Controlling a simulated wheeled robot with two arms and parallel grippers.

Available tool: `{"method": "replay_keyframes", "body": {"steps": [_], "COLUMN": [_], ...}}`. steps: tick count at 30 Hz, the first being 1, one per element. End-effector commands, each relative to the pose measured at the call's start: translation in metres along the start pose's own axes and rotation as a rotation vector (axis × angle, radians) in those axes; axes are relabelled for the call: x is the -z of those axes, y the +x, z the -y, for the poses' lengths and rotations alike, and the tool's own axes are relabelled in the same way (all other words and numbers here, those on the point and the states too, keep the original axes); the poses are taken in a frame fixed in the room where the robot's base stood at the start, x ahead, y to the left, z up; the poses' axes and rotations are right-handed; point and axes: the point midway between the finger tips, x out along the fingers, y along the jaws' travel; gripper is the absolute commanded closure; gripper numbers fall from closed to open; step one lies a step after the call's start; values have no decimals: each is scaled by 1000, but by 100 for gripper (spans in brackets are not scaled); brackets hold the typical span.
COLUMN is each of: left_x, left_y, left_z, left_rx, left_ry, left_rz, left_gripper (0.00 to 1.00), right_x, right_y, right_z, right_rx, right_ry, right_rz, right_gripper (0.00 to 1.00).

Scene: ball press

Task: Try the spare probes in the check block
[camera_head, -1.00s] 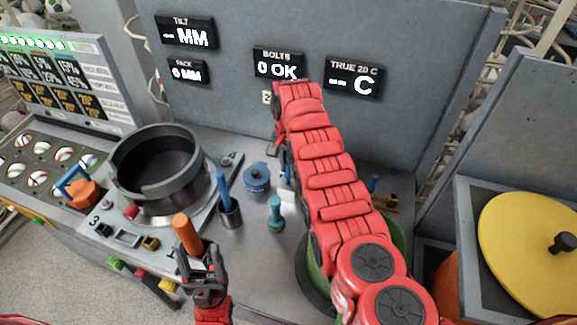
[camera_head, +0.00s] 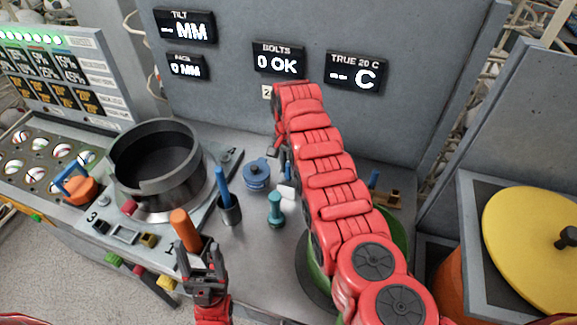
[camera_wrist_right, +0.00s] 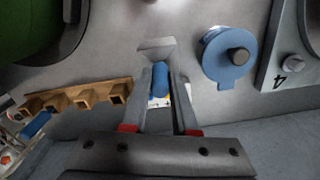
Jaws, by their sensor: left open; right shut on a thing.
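My right gripper (camera_wrist_right: 167,70) is shut on a blue probe (camera_wrist_right: 161,82) in the right wrist view. A small grey block (camera_wrist_right: 156,47) is just beyond its tip; I cannot tell whether they touch. In the head view my red right arm hides most of this, though a pale block (camera_head: 287,191) shows beside it. A wooden rack (camera_wrist_right: 83,100) with square holes is left in the wrist view, with another blue piece (camera_wrist_right: 37,124) by its end. My left gripper (camera_head: 205,280) is open in the head view, near an orange handle (camera_head: 186,231), apparently empty.
A blue pin (camera_head: 221,183) stands in a dark cup (camera_head: 231,211). A teal peg (camera_head: 275,210) and a blue lidded pot (camera_head: 256,176) stand nearby. A large dark ring (camera_head: 155,160) fills the left. A grey panel with displays rises behind.

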Motion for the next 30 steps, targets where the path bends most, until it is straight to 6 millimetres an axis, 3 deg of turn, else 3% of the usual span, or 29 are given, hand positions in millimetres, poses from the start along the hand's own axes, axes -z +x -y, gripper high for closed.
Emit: {"method": "replay_keyframes", "body": {"steps": [4,5,9,11,23,26,30], "left_x": [-1,-1,-1,-1,-2,-3,-6], "left_y": [-6,-5,-4,-4,-9,-17,-32], "left_z": [0,0,0,0,0,-1,-2], "left_rx": [0,0,0,0,0,0,0], "left_ry": [0,0,0,0,0,0,0], "left_rz": [0,0,0,0,0,0,0], "left_gripper": [36,36,36,36,36,36,36], "right_x": [0,0,0,0,0,1,1], "right_y": [8,7,6,6,-2,-17,-52], "right_z": [0,0,0,0,1,2,2], "right_rx": [0,0,0,0,1,6,8], "right_ry": [0,0,0,0,0,-1,0], "right_rz": [0,0,0,0,-1,-6,-6], "right_gripper": [100,72,46,38,38,38,38]}}
